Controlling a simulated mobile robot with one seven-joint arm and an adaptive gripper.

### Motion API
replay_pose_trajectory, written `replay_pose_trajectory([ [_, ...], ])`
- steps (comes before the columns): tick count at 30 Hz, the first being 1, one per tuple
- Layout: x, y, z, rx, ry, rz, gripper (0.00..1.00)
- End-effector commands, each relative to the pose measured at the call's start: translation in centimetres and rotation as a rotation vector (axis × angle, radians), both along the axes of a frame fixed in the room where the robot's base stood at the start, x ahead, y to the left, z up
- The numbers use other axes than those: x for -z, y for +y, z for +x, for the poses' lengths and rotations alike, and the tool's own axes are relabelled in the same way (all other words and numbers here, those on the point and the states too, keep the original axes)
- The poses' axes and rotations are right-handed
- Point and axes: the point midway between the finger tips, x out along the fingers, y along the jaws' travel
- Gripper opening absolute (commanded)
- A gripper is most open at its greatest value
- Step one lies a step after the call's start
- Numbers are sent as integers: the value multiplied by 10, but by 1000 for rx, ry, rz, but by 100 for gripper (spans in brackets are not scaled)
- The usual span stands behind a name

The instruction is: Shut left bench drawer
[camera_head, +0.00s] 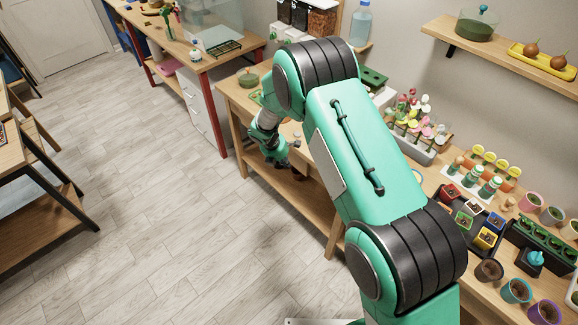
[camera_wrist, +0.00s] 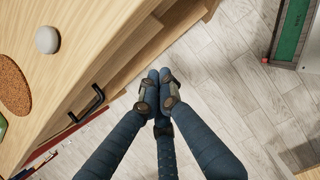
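The wooden bench (camera_head: 228,94) stands against the wall in the head view, and my arm covers much of it. A drawer front with a black bar handle (camera_wrist: 90,104) shows at the left in the wrist view. How far this drawer stands out from the bench is unclear. My gripper (camera_head: 277,158) is in front of the bench's left part, low and close to its front edge. In the wrist view its fingers (camera_wrist: 158,77) are together and nothing shows between them. They are apart from the handle, to its right. The drawer itself is mostly hidden in the head view.
A pale round object (camera_wrist: 47,39) and a cork mat (camera_wrist: 12,86) lie on the bench top. Potted plants and seedling trays (camera_head: 470,222) crowd its right part. A lower shelf (camera_head: 285,186) runs underneath. The floor (camera_head: 165,200) before the bench is clear.

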Motion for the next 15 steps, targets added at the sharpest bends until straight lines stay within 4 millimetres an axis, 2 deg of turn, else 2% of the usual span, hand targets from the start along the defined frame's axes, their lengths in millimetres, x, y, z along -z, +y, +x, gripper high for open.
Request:
replay_pose_trajectory([
  [1,-8,2,-2,-1,-1,1,0],
  [6,-22,7,-6,1,-1,1,0],
  [15,-27,8,-8,1,0,0,0],
])
